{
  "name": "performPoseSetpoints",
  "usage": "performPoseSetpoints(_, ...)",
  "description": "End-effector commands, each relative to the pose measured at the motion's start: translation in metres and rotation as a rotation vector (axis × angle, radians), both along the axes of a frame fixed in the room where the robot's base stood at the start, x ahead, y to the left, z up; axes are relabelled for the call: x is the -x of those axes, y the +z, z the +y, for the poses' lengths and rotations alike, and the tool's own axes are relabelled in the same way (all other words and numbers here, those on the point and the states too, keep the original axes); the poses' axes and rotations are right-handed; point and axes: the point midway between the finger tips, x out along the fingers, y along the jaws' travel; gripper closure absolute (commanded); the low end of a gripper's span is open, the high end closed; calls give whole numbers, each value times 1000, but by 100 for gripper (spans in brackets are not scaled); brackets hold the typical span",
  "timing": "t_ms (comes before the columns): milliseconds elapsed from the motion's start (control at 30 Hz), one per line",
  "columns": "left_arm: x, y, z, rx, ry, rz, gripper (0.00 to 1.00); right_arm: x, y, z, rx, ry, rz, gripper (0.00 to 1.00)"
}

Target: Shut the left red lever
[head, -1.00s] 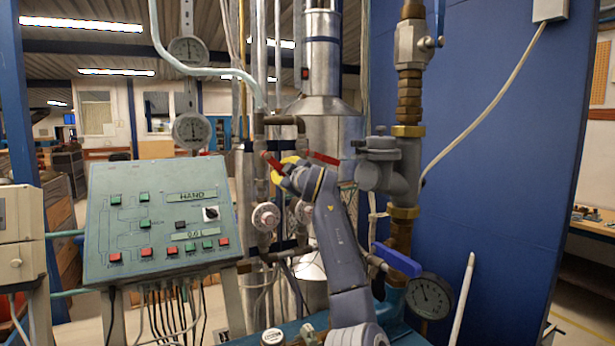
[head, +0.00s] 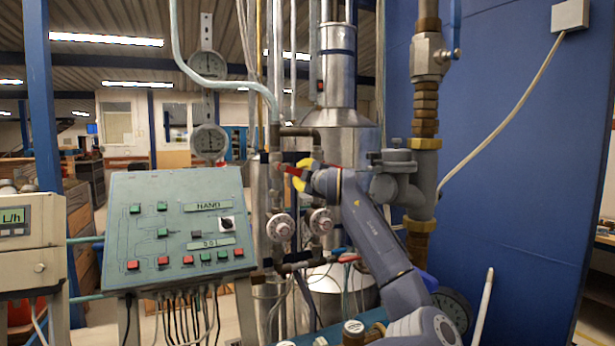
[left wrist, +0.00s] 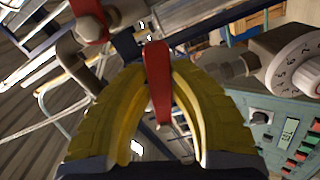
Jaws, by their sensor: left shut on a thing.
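The left red lever (head: 292,170) sits on the left of two vertical pipes, above the white round meters, and slants down to the right. My left gripper (head: 305,174) has its yellow fingers at this lever, its arm rising from the lower right. In the left wrist view the yellow fingers (left wrist: 153,72) are closed around the red lever (left wrist: 158,85), whose narrow end points back between them. A second red lever (head: 338,168) shows partly behind my gripper; a red lever (left wrist: 88,20) also shows at the upper left of the wrist view. My right gripper is not in view.
A green control panel (head: 150,200) stands at the left. White round meters (head: 280,228) sit just below the lever. A grey valve body and brass pipe (head: 424,130) stand close right of my gripper, before a blue wall (head: 500,120). A red handle (head: 348,258) is lower down.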

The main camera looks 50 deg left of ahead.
Motion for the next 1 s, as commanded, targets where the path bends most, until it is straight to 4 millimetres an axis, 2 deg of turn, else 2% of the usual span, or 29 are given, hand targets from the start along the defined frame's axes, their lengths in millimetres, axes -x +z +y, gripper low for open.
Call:
performPoseSetpoints(267,0,4,-1,-4,-1,-10,100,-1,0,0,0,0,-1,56)
performPoseSetpoints(300,0,4,-1,-5,-1,-9,76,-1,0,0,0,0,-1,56)
performPoseSetpoints(467,0,3,0,-3,-1,-6,57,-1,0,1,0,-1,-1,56)
performPoseSetpoints(767,0,2,-2,-2,-1,-4,56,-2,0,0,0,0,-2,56)
performPoseSetpoints(1000,7,1,-27,-2,-3,-6,56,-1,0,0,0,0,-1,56)
